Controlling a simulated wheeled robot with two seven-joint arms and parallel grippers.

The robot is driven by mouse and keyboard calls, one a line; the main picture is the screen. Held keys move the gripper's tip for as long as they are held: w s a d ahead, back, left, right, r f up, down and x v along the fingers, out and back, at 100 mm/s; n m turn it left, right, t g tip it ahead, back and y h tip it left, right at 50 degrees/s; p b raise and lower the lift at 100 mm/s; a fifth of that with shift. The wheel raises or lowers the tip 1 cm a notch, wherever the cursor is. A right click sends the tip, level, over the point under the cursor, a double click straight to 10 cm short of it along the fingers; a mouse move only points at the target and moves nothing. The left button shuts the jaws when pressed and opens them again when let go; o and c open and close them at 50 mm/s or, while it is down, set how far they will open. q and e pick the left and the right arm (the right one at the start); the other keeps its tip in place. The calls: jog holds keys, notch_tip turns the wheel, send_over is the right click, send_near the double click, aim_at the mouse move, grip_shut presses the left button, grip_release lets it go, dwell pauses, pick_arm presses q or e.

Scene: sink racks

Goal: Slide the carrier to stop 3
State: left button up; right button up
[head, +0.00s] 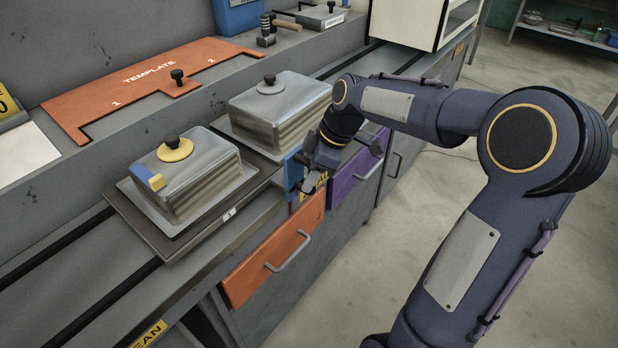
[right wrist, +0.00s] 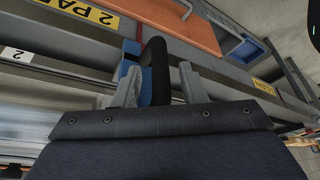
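The carrier (head: 197,240) is a dark flat tray on the counter rails. A steel pan with a yellow-ringed black knob (head: 175,148) sits on it; a second lidded steel pan (head: 281,108) stands just behind. My right gripper (head: 313,172) is at the counter's front edge, close to the carrier's right end, beside a blue part (head: 293,170). In the right wrist view its two grey fingers (right wrist: 160,86) stand apart, either side of a black upright grip (right wrist: 154,65), with a gap at the right finger. Its base is hidden. My left gripper is out of view.
An orange template board (head: 140,85) lies behind the rails. An orange drawer (head: 274,255) and a purple drawer (head: 354,175) are below the counter. A white-fronted machine (head: 410,20) stands at the far end. The rails are bare at front left.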

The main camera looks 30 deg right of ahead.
jog(key=shift+w+a+f, duration=0.1)
jog(key=shift+a+f, duration=0.15)
jog(key=shift+f, duration=0.3)
grip_shut()
